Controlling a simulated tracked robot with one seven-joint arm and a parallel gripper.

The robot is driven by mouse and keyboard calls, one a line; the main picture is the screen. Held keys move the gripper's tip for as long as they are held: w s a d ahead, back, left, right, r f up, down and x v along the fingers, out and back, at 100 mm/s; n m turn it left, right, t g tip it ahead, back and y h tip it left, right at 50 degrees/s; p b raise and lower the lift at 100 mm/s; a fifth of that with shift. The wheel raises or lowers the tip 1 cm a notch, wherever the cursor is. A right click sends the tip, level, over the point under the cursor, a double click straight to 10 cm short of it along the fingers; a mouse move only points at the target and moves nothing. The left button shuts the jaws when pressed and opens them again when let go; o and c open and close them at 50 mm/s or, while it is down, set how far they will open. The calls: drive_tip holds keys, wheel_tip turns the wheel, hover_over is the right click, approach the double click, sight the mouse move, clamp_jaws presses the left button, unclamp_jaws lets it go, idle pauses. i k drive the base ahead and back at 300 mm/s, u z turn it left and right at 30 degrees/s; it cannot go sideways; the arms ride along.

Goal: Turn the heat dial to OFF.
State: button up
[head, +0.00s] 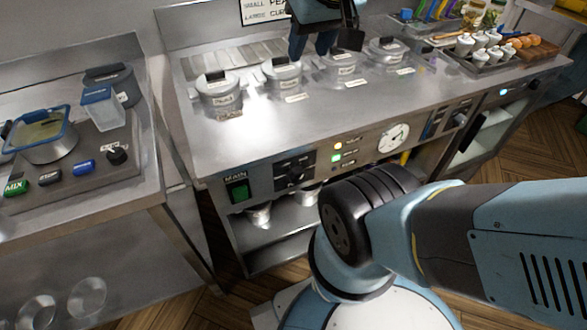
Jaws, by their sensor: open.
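A black dial (294,174) sits on a dark plate on the front panel of the steel range, between the green MAIN switch (238,190) and a column of small lamps. It looks like the heat dial, but its markings and setting are too small to read. My gripper (322,42) is at the top edge of the view, above the back of the range top near the lidded pots. It is open with nothing seen between its fingers, and far from the dial. Its upper part is cut off by the frame.
A round gauge (394,138) and another knob (460,118) sit further right on the panel. A left counter holds a blue-rimmed pan (42,136), coloured buttons and a black knob (117,154). My arm crosses the lower right.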

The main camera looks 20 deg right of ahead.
sight(296, 175)
drive_tip(key=k, duration=1.6)
drive_tip(key=z, duration=0.55)
